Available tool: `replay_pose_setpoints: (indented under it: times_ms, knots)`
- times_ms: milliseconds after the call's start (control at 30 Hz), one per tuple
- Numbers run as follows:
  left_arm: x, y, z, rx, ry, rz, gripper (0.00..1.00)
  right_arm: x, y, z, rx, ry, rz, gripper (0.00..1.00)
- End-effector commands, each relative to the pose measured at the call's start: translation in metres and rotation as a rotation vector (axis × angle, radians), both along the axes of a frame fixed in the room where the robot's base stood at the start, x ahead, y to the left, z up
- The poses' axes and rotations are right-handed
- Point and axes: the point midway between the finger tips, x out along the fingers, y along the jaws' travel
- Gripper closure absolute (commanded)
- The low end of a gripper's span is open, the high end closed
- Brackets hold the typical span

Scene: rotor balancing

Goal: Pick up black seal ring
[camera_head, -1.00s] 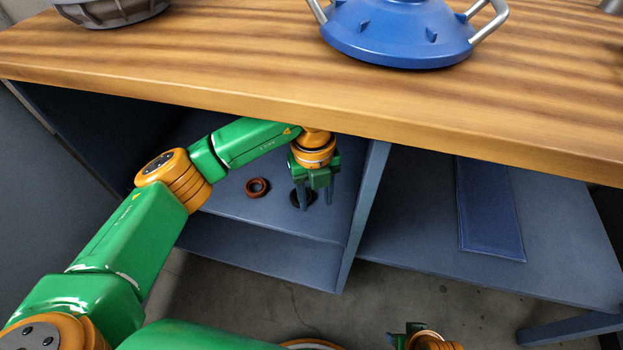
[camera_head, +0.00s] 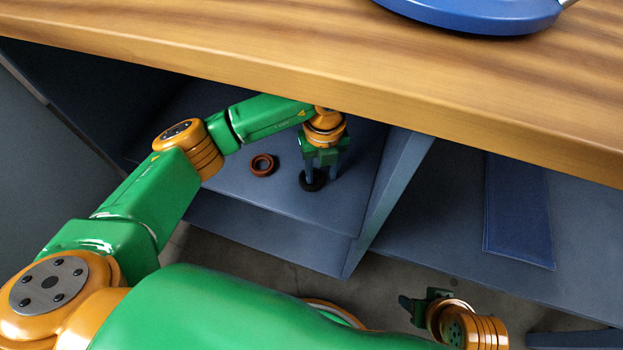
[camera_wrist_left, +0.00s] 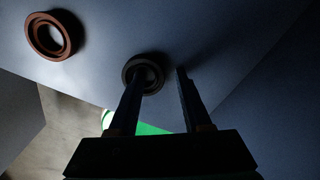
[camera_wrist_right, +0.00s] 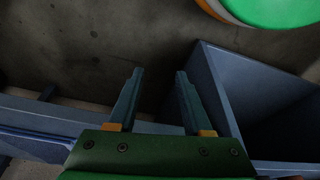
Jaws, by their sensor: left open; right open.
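The black seal ring (camera_head: 312,186) lies flat on the blue-grey shelf under the wooden worktop. It also shows in the left wrist view (camera_wrist_left: 128,72). My left gripper (camera_head: 321,177) points down at it, open with nothing between its fingers. In the left wrist view (camera_wrist_left: 162,72) one finger overlaps the ring's opening and hides part of it. The other finger stands apart to the ring's right. I cannot tell whether any finger touches the ring. My right gripper (camera_head: 412,303) is open and empty, low over the floor; its fingers show in the right wrist view (camera_wrist_right: 158,75).
A reddish-brown ring (camera_head: 263,165) lies on the same shelf, left of the black one. The wooden worktop (camera_head: 300,85) overhangs the shelf. An upright divider (camera_head: 392,195) stands to the right. A dark blue panel (camera_head: 518,210) lies on the neighbouring shelf.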

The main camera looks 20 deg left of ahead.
Motion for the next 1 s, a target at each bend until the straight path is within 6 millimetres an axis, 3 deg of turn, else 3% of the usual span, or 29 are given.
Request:
replay_pose_setpoints:
  times_ms: [100,300,733,1000]
  knots:
    - [0.0,0.0,0.001,0.0,0.0,0.0,0.52,0.0,0.0,0.0,0.0,0.0,0.0,0.5]
    - [0.0,0.0,0.001,0.0,0.0,0.0,1.0,0.0,0.0,0.0,0.0,0.0,0.0,0.5]
    - [0.0,0.0,0.005,-0.001,-0.001,0.0,1.0,0.001,0.001,0.002,0.002,-0.007,-0.001,0.5]
    - [0.0,0.0,0.032,-0.001,-0.002,0.0,1.0,0.006,0.0,-0.025,-0.005,0.022,-0.003,0.5]
